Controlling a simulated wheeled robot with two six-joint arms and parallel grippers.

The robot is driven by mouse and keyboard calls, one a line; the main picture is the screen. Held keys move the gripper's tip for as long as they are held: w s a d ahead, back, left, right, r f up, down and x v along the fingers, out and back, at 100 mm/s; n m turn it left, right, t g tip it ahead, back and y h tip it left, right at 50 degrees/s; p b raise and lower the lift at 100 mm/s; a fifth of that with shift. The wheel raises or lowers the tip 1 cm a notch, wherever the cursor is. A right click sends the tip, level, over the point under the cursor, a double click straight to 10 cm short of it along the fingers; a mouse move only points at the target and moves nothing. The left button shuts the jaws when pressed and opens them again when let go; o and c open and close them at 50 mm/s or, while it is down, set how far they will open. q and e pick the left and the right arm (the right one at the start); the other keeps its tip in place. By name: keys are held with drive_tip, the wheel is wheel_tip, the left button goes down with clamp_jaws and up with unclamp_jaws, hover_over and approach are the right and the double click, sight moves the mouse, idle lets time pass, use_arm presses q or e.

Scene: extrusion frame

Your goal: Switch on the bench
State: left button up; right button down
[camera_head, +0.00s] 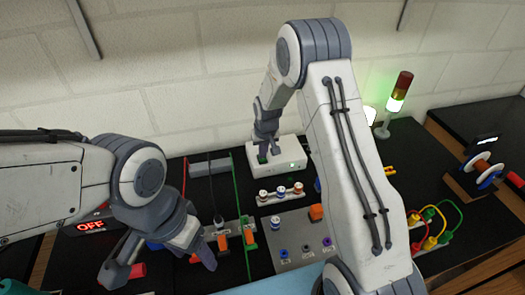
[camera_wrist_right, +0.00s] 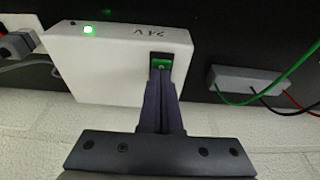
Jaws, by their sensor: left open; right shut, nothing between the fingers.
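A white power box (camera_head: 288,160) marked 24V stands at the back of the black bench mat, by the wall. In the right wrist view the box (camera_wrist_right: 125,65) has a lit green light (camera_wrist_right: 88,30) and a green rocker switch (camera_wrist_right: 160,64). My right gripper (camera_head: 263,155) is shut and empty, its tips at the switch (camera_wrist_right: 160,82); whether they touch it I cannot tell. A signal tower (camera_head: 397,100) glows green at the back right. A display (camera_head: 90,226) reads OFF in red at the left. My left gripper (camera_head: 160,268) is open and empty above the front left.
A grey panel (camera_head: 290,250) with coloured buttons and an orange switch lies at the front middle. Coloured cables (camera_head: 436,225) arch at the right, near a spool stand (camera_head: 482,170). A grey terminal block (camera_wrist_right: 245,82) with wires sits beside the box. My right arm hides part of the bench.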

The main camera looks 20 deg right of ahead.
drive_tip(key=p+v, duration=0.1)
drive_tip(key=v, duration=0.1)
drive_tip(key=w+p+v, duration=0.1)
drive_tip(key=p+v, duration=0.1)
drive_tip(key=shift+r, duration=0.4)
drive_tip(key=shift+w+r+b, duration=0.1)
drive_tip(key=shift+r+b, duration=0.3)
drive_tip(key=shift+b, duration=0.15)
drive_tip(key=w+b+v, duration=0.2)
drive_tip(key=v, duration=0.6)
drive_tip(key=shift+r, duration=0.45)
drive_tip(key=shift+s, duration=0.15)
